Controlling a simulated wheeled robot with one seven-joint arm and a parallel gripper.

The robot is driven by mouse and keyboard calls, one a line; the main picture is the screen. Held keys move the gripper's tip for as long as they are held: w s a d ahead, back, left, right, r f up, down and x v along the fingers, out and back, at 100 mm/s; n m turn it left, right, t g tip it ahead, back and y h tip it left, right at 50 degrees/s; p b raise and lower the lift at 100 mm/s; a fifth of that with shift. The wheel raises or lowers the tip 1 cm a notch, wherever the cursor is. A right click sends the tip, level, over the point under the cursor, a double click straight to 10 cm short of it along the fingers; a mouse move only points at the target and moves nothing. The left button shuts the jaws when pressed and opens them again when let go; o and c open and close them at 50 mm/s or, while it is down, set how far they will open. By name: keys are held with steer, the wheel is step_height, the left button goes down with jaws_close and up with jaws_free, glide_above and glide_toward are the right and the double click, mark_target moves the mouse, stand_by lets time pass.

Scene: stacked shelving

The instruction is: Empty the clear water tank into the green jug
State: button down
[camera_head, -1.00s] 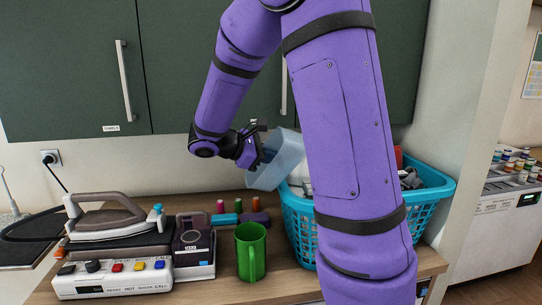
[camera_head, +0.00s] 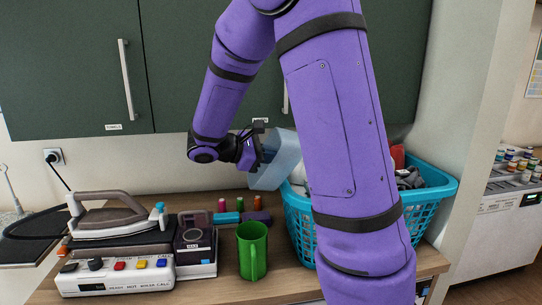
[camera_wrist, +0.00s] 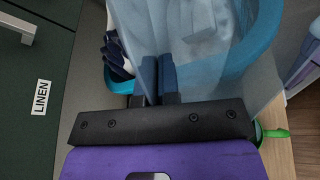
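The clear water tank (camera_head: 276,162), a pale blue see-through box, is tilted in the air above the back of the counter, left of the laundry basket. My gripper (camera_head: 256,150) is on its left side. In the wrist view my gripper (camera_wrist: 159,78) has its fingers close together at the tank (camera_wrist: 215,60), apparently shut on a part of it. Whether water is inside I cannot tell. The green jug (camera_head: 250,252) stands upright on the counter, below and in front of the tank. Only a bit of green, likely the jug (camera_wrist: 273,133), shows at the wrist view's lower right.
A turquoise laundry basket (camera_head: 298,225) with items stands to the right, partly behind my arm. A steam iron (camera_head: 110,215) rests on its base (camera_head: 115,278) at the left, beside a dark tank dock (camera_head: 193,240). Several thread spools (camera_head: 234,204) stand behind the jug.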

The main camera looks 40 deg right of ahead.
steer(key=shift+a+f, duration=0.1)
steer(key=shift+w+a, duration=0.1)
steer(key=shift+a, duration=0.05)
steer(key=shift+f+h, duration=0.1)
steer(key=shift+h, duration=0.3)
steer(key=shift+w+a, duration=0.1)
steer(key=shift+a, duration=0.1)
steer(key=shift+f+h, duration=0.1)
steer(key=shift+h, duration=0.2)
stand_by(0.4)
steer(key=shift+w+a+f+g+h, duration=0.1)
steer(key=shift+a+g+h, duration=0.15)
steer(key=shift+g+h, duration=0.05)
stand_by(0.8)
steer(key=shift+a+f, duration=0.1)
